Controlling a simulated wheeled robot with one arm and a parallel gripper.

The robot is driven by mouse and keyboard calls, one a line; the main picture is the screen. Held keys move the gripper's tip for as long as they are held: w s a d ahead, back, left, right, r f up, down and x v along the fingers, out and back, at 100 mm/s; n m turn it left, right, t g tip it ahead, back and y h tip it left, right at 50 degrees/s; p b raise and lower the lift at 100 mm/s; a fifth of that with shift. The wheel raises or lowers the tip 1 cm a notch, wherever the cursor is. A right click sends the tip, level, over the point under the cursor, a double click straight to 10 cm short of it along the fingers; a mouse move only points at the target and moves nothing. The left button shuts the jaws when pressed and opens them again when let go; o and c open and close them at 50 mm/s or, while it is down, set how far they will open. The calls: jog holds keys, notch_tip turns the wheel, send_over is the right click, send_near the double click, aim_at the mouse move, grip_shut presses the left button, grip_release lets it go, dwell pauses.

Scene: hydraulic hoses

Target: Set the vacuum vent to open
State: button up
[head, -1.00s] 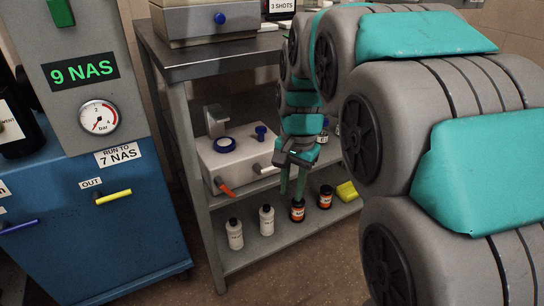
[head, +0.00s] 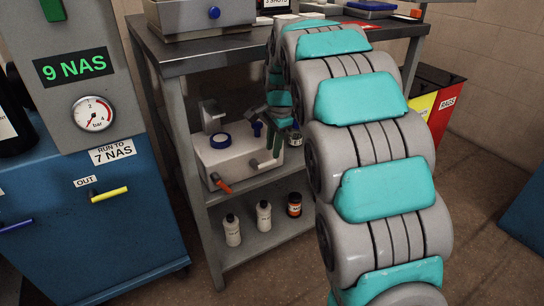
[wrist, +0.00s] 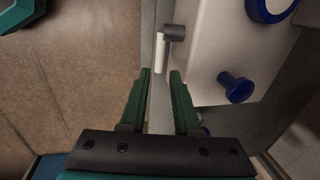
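A white box (head: 236,160) stands on the middle shelf of the grey bench. On it are a blue cap (head: 220,141), a blue knob (head: 257,128), an orange-handled valve (head: 222,184) and a pale-handled lever (head: 256,164) at the front right. No label shows which part is the vacuum vent. In the wrist view, the lever's pale handle (wrist: 162,52) hangs from a dark hub on the box, just beyond the fingertips, in line with their gap. My gripper (head: 275,148) is open and empty; it also shows in the wrist view (wrist: 160,78).
The blue knob (wrist: 236,88) lies right of my fingers in the wrist view. White bottles (head: 264,216) and an orange-labelled jar (head: 294,204) stand on the lower shelf. The bench top (head: 205,52) is above the box. A blue cabinet (head: 85,225) stands at left.

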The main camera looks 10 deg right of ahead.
aim_at(271, 161)
jog(key=f, duration=0.4)
jog(key=shift+w+a, duration=0.15)
jog(key=shift+w, duration=0.15)
jog(key=shift+c, duration=0.3)
grip_shut()
